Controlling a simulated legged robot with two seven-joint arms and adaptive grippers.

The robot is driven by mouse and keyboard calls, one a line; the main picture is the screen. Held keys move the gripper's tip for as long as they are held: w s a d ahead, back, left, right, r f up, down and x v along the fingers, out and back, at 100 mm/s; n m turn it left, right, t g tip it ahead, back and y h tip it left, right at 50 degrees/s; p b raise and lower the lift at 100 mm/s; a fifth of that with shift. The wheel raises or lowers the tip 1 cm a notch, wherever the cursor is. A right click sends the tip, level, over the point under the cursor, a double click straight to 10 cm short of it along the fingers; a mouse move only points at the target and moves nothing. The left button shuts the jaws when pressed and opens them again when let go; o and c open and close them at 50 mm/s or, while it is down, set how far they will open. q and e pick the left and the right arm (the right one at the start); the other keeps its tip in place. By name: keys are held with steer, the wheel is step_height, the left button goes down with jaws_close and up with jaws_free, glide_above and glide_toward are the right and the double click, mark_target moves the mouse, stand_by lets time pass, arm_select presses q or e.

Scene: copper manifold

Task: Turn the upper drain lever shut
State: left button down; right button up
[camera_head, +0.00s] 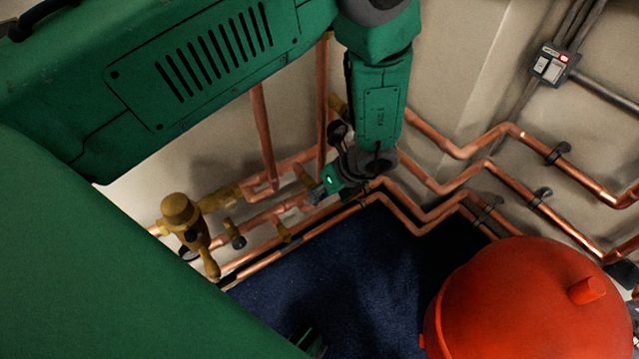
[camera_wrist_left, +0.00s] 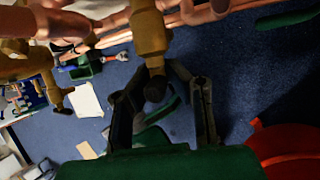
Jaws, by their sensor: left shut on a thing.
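My left gripper (camera_head: 322,190) reaches down from the top to the copper manifold (camera_head: 270,212) along the wall. In the left wrist view its dark fingers (camera_wrist_left: 162,82) stand on either side of a dark-ended lever (camera_wrist_left: 155,90), which hangs from a brass valve body (camera_wrist_left: 149,35). The gripper is shut on this lever, though the exact contact is hard to see. In the head view the gripper and arm hide the lever, so its angle cannot be told. My right gripper cannot be made out.
A brass valve (camera_head: 181,212) with a rounded cap stands on the left of the manifold. A red tank (camera_head: 535,305) is at the lower right. Bent copper pipes (camera_head: 470,150) run along the right wall. The blue floor (camera_head: 330,270) is mostly clear; the wrist view shows tools and papers (camera_wrist_left: 85,100).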

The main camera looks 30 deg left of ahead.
arm_select(q)
steer(key=shift+w, duration=0.15)
steer(key=shift+f+g+y+b, duration=0.15)
steer(key=shift+g+y+b, duration=0.25)
steer(key=shift+g, duration=0.5)
steer(key=shift+f+m+g+y+b, duration=0.1)
steer(key=shift+m+g+y+b, duration=0.3)
steer(key=shift+g+b, duration=0.4)
steer(key=g+y+b, duration=0.1)
steer(key=g+b, duration=0.1)
steer(key=b, duration=0.1)
steer(key=m+g+y+b, duration=0.1)
steer(key=g+y+b, duration=0.1)
steer(key=b, duration=0.2)
steer(key=shift+m+g, duration=0.3)
steer(key=shift+r+m+g+y+b, duration=0.2)
steer(key=shift+g+y+b, duration=0.3)
steer(key=shift+b, duration=0.45)
steer(key=shift+r+m+g+y+b, duration=0.15)
steer(key=shift+g+y+b, duration=0.3)
steer(key=shift+b, duration=0.45)
steer(key=shift+f, duration=0.1)
